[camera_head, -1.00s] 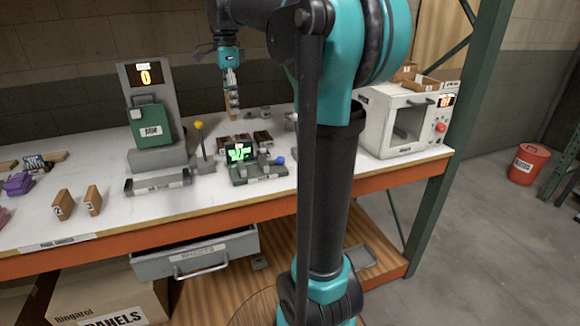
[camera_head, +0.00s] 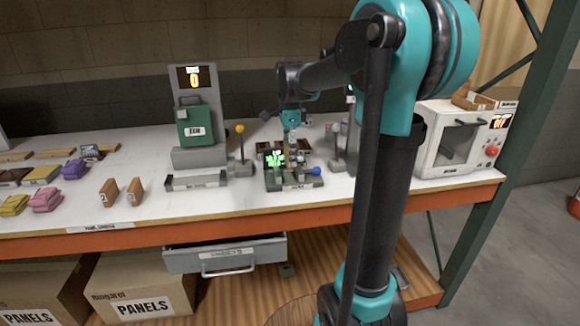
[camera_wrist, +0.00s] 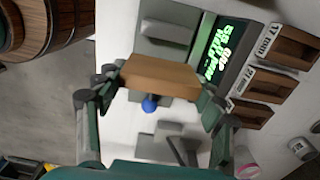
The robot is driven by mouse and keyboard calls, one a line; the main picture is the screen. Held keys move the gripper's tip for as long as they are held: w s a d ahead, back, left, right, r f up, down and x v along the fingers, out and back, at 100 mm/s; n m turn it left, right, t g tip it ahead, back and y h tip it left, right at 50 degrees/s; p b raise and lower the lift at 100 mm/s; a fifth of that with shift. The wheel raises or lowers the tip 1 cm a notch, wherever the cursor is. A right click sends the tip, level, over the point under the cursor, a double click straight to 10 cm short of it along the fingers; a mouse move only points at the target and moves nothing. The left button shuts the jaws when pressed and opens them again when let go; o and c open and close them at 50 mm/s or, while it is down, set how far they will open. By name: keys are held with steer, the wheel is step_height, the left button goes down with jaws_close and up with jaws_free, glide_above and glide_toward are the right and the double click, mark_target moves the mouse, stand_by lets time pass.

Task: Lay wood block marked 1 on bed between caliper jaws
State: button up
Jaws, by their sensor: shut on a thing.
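In the wrist view a plain wood block (camera_wrist: 160,74) lies crosswise between the fingertips of my gripper (camera_wrist: 161,82), which is shut on it. No number shows on its visible faces. The caliper (camera_head: 293,182) stands on the bench with a green-lit display and a blue knob. In the wrist view its display (camera_wrist: 218,52), blue knob (camera_wrist: 149,105) and grey jaw pieces (camera_wrist: 168,30) show behind the block. The block appears above the caliper bed and partly hides it; I cannot tell whether they touch. In the head view my gripper (camera_head: 291,140) is above the caliper.
Small wooden bins (camera_wrist: 285,47) with size labels stand beside the caliper. Two more upright wood blocks (camera_head: 122,192) are at left on the bench. A white oven (camera_head: 455,140) is at right.

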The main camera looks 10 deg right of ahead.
steer(key=shift+f, duration=2.35)
steer(key=shift+f, duration=0.1)
steer(key=o, duration=1.1)
steer(key=shift+o, duration=0.2)
step_height(320, 180, up, 12)
steer(key=shift+r, duration=0.15)
